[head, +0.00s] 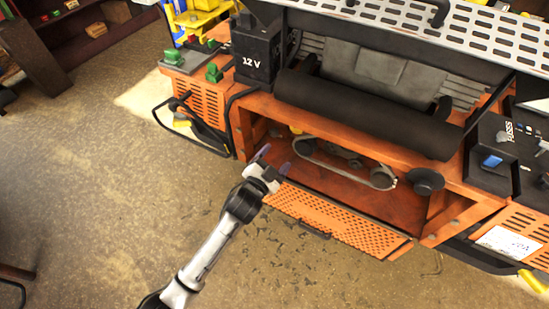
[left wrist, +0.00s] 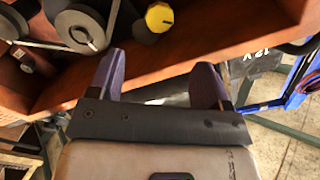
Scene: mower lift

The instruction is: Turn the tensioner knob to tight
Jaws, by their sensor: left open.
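The yellow knob (left wrist: 159,17), which looks like the tensioner knob, shows at the top of the left wrist view inside the orange housing. It has a pale mark on its face. In the head view a small yellow spot (head: 296,130) shows at the left end of the belt (head: 345,172), partly hidden by the housing edge. My left gripper (head: 273,162) is open and empty at the left front of the housing opening. In the left wrist view its two fingers (left wrist: 160,72) stand apart, with the knob beyond them and not touching. My right gripper is out of view.
A perforated orange panel (head: 335,220) hangs open below the opening. Pulleys (left wrist: 82,27) sit left of the knob in the left wrist view. An orange housing edge (left wrist: 180,62) runs close by the fingers. A black 12 V box (head: 256,55) stands at upper left. Floor at left is clear.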

